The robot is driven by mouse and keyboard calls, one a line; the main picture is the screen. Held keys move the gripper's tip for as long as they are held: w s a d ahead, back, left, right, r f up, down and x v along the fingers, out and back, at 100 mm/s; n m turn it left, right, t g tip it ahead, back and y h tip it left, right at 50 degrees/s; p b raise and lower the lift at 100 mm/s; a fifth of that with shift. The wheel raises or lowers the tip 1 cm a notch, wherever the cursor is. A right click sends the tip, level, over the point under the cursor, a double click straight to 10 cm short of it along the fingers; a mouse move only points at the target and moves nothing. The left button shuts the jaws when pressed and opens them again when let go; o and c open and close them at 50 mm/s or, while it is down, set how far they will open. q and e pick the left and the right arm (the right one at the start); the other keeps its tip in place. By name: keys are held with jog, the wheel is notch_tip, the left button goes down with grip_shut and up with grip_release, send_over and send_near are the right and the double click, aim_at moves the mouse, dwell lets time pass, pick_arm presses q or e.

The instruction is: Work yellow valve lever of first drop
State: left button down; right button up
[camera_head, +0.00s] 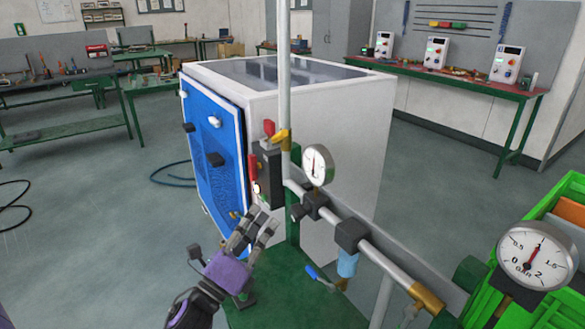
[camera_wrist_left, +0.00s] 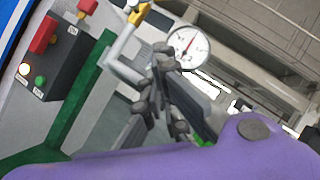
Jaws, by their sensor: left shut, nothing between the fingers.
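A yellow valve lever (camera_head: 281,137) sits on the upright grey pipe, beside the white and blue generator cabinet. A yellow part on the pipe also shows at the top edge of the left wrist view (camera_wrist_left: 138,15), partly cut off. My left gripper (camera_head: 262,226) is shut and empty. It is in front of the cabinet, below and a little left of the lever, and apart from it. In the left wrist view the fingers (camera_wrist_left: 160,85) cover part of the pipework below the round gauge. My right gripper is in no view.
A round gauge (camera_head: 317,165) stands on the pipework right of the lever. A control box (camera_head: 267,165) with red parts is just left of the pipe. A large gauge (camera_head: 536,256) and a green crate (camera_head: 553,213) are at the right. Open floor lies left of the cabinet.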

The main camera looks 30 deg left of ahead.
aim_at(278, 138)
pick_arm(q)
jog(key=w+r+m+p, duration=0.1)
jog(key=w+r+p, duration=0.3)
jog(key=w+r, duration=0.6)
jog(key=shift+w+r+m+t+h, duration=0.15)
jog(key=shift+w+m+t+h, duration=0.2)
jog(key=shift+w, duration=0.3)
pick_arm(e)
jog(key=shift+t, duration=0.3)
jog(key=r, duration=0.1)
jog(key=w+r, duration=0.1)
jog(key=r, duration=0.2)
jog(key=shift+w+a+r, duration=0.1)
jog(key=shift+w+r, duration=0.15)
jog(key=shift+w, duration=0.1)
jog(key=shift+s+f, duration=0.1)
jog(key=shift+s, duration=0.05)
pick_arm(q)
jog(key=shift+w+a, duration=0.1)
